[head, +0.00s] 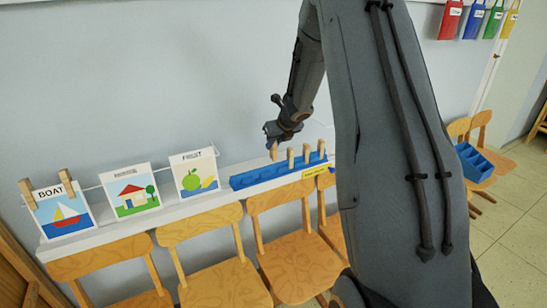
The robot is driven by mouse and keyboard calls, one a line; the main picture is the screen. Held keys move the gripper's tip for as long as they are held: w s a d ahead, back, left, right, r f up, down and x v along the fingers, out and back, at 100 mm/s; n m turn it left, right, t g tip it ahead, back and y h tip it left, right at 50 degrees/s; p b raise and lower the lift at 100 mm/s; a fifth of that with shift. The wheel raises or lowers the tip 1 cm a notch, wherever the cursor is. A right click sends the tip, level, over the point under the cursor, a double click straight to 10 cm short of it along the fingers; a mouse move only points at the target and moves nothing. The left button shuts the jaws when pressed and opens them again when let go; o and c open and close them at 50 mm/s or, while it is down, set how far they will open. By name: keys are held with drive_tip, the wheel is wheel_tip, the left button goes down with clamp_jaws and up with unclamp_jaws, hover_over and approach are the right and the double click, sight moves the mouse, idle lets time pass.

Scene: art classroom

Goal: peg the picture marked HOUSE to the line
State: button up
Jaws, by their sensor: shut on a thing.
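The HOUSE picture (132,190), with a red-roofed house, stands on the white shelf (222,195) against the wall. No peg shows on its top edge. A thin line (90,187) runs by the tops of the pictures. My gripper (274,141) is above the blue peg rack (248,178), to the right of the pictures. It is shut on a wooden peg (273,153), which is upright just over or in the rack; I cannot tell which. Three more pegs (306,153) stand upright in the rack.
The BOAT picture (62,212) at left has two pegs on its top corners. The FRUIT picture (194,172) is between HOUSE and the rack. Wooden chairs (210,255) line the front of the shelf. A blue compartment tray (475,163) sits on a chair at right.

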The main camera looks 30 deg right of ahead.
sight(275, 153)
drive_tip(key=shift+s+r+b, duration=0.25)
drive_tip(key=shift+s+b, duration=0.45)
drive_tip(key=shift+s, duration=0.55)
drive_tip(key=shift+s+r+b, duration=0.25)
drive_tip(key=shift+s+b, duration=0.4)
drive_tip(key=shift+s, duration=0.6)
